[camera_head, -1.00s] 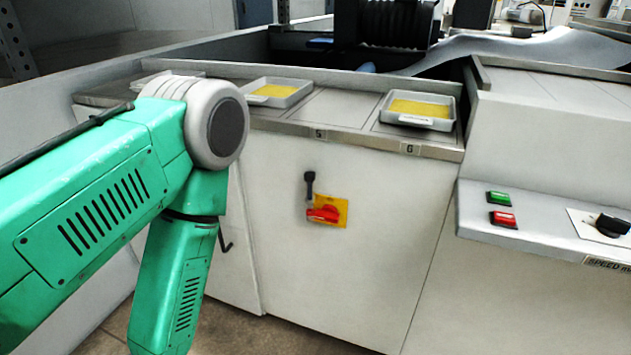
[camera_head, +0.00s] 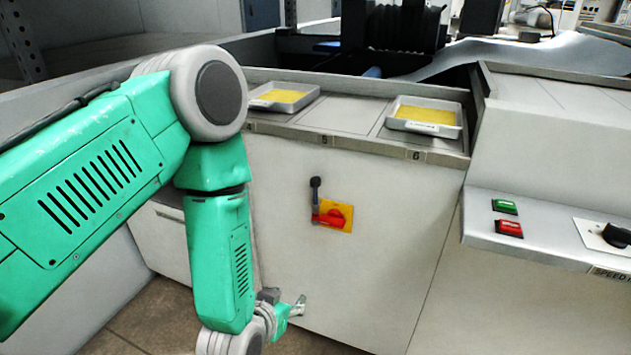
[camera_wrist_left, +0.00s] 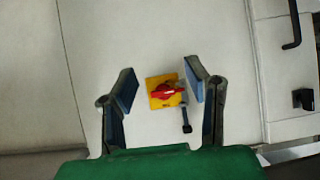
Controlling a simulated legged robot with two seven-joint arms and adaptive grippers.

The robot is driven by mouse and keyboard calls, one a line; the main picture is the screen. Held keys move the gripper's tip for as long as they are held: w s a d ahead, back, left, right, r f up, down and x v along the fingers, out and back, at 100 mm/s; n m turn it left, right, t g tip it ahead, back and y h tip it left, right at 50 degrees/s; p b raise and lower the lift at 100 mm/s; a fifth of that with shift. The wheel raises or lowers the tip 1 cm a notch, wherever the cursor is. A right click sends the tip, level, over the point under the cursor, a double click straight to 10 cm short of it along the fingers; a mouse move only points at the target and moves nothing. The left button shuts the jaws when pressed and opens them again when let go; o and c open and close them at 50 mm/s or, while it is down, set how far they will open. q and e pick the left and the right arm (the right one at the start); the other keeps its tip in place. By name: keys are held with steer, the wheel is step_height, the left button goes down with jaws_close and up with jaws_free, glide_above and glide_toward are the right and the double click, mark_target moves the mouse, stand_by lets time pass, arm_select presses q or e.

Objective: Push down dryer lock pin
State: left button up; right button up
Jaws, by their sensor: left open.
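A small black-topped pin or lever (camera_head: 316,184) stands upright on the front of the white cabinet, beside a red rotary switch (camera_head: 335,213) on a yellow plate (camera_head: 341,225). In the left wrist view, the red switch (camera_wrist_left: 167,91) and yellow plate (camera_wrist_left: 153,99) show between the fingers, with the dark pin (camera_wrist_left: 186,127) nearer the right finger. My left gripper (camera_head: 297,305) is low in front of the cabinet, below the switch in the head view. My right gripper is not in view.
Grey trays with yellow contents (camera_head: 430,111) sit on the ledge above. A control shelf (camera_head: 480,234) with a green button (camera_head: 505,206), a red button (camera_head: 509,228) and a black knob (camera_head: 616,235) juts out at right. The cabinet front around the switch is clear.

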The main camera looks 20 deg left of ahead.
mark_target(315, 184)
arm_select(q)
steer(key=w+r+n+t+y, duration=0.25)
steer(key=w+r+t, duration=0.5)
steer(key=r, duration=0.65)
steer(key=shift+g+y, duration=0.45)
steer(key=shift+g, duration=0.1)
steer(key=w, duration=0.5)
steer(key=w+a+b, duration=0.1)
steer(key=w, duration=0.4)
steer(key=w+a, duration=0.1)
steer(key=w, duration=0.4)
steer(key=shift+w+r, duration=0.15)
steer(key=shift+r, duration=0.05)
steer(key=shift+b, duration=0.3)
jaws_close()
